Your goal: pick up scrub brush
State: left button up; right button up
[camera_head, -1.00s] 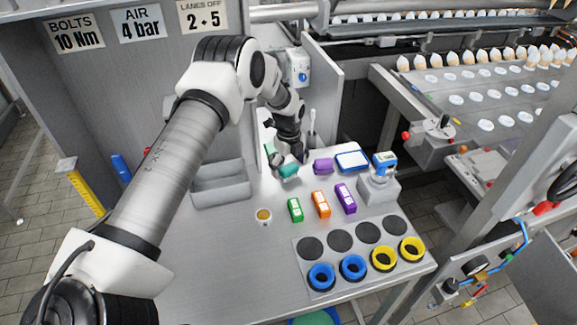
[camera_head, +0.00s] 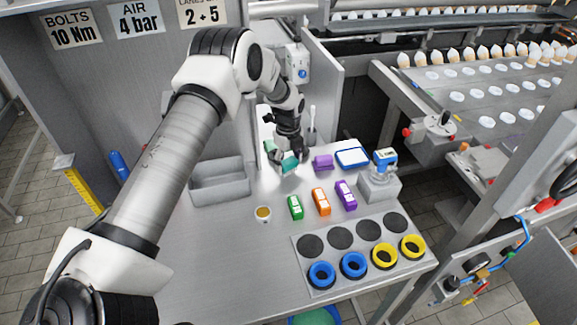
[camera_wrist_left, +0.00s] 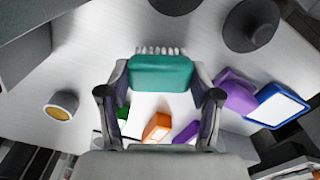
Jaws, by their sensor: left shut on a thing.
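The scrub brush is a teal block with a row of pale bristles. In the head view the scrub brush (camera_head: 290,163) is at the back of the bench, left of a purple block. In the left wrist view the scrub brush (camera_wrist_left: 161,72) sits crosswise between the fingers, bristles toward the top of the picture. My left gripper (camera_head: 286,157) is shut on it, a finger at each end, and seems to hold it a little above the bench. My right gripper is in neither view.
A grey bin (camera_head: 220,185) stands left of the brush. The purple block (camera_head: 323,162) and a blue-rimmed tray (camera_head: 352,158) are to its right. Green (camera_head: 295,207), orange (camera_head: 321,202) and purple (camera_head: 346,196) boxes lie in front. A small cup (camera_head: 263,214) stands front left.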

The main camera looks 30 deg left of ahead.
pick_arm(q)
notch_tip(320, 180, up, 2)
jog(key=shift+r+b, duration=0.1)
jog(key=shift+b, duration=0.55)
jog(key=s+d+b, duration=0.1)
jog(key=s+d, duration=0.2)
jog(key=d, duration=0.1)
jog(key=s+d+r+b, duration=0.1)
jog(key=s+d, duration=0.2)
jog(key=d, duration=0.1)
jog(key=s+d+b, duration=0.2)
jog(key=s+d, duration=0.1)
jog(key=s, duration=0.1)
jog(key=shift+d+r, duration=0.25)
jog(key=shift+d, duration=0.15)
jog(key=shift+s+d, duration=0.25)
